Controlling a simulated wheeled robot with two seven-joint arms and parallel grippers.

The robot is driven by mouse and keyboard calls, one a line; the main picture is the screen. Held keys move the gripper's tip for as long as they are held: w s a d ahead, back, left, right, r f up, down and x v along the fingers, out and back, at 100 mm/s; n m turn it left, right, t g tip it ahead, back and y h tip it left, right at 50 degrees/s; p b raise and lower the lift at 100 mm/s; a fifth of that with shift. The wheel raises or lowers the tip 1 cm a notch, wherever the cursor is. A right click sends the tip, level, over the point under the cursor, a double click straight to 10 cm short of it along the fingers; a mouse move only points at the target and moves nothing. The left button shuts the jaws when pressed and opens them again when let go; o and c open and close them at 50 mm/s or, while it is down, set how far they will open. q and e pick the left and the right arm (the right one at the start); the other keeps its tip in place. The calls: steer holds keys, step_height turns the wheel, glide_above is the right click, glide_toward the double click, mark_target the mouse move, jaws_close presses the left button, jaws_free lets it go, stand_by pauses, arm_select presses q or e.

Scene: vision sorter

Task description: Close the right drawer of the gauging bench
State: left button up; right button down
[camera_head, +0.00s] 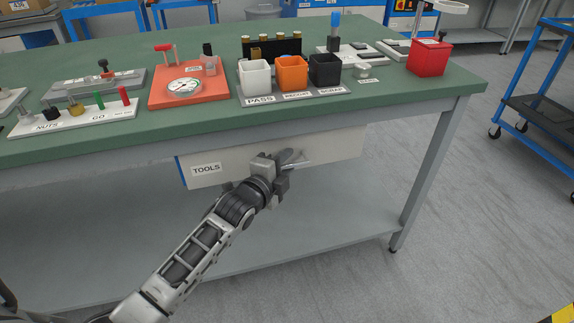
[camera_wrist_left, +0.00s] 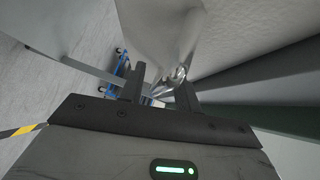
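The gauging bench (camera_head: 420,100) has a green top. Under its front edge is a pale drawer front (camera_head: 335,150), with a TOOLS label (camera_head: 206,169) and a blue left edge. My arm covers its middle, so I cannot tell where one drawer ends and another begins, or how far any stands out. My left gripper (camera_head: 287,160) is at this front, right of the label. In the left wrist view its fingers (camera_wrist_left: 161,90) are apart, with a shiny metal handle (camera_wrist_left: 181,72) near the right fingertip. Contact is unclear. My right gripper is not in view.
On the bench top stand white, orange and black bins (camera_head: 291,75), a red box (camera_head: 428,58) and an orange gauge plate (camera_head: 190,90). A grey lower shelf (camera_head: 330,215) lies under the drawers. A blue cart (camera_head: 545,110) is at right. The floor in front right is clear.

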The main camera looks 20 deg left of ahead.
arm_select(q)
steer(key=shift+s, duration=0.1)
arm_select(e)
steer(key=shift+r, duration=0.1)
